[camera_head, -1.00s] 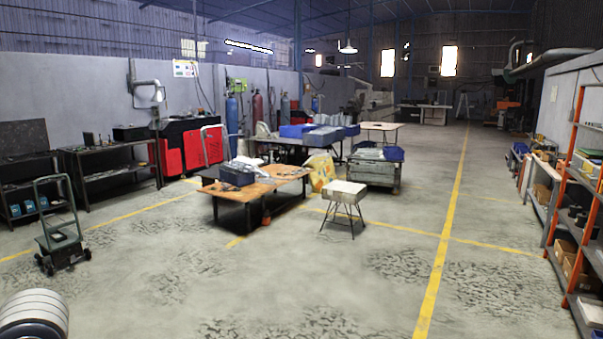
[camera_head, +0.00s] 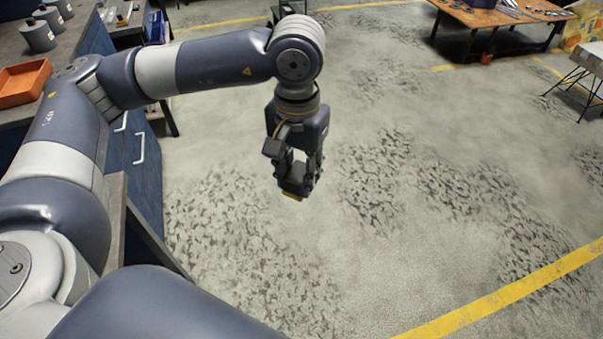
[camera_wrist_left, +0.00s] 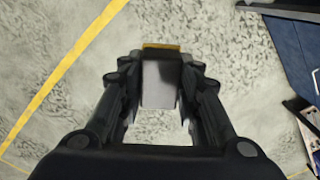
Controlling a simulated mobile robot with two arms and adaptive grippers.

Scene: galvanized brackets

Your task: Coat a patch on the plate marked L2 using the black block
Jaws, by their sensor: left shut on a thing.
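My left gripper (camera_head: 298,180) hangs over open floor in the middle of the head view, fingers pointing down. It is shut on a dark block (camera_head: 291,185) with a yellow-orange strip at its lower end. In the left wrist view the block (camera_wrist_left: 160,84) sits between the two fingers. Its face looks grey there, with the orange strip along its far edge. The block touches nothing but the gripper. I cannot make out a plate marked L2 in either view now. My right gripper is not in view.
A bench with blue drawers (camera_head: 128,165) stands at the left, carrying an orange tray (camera_head: 22,84) and grey cylinders (camera_head: 38,35). A wooden-topped table (camera_head: 503,18) and a stool (camera_head: 588,60) stand far right. The floor (camera_head: 400,240) below the gripper is clear.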

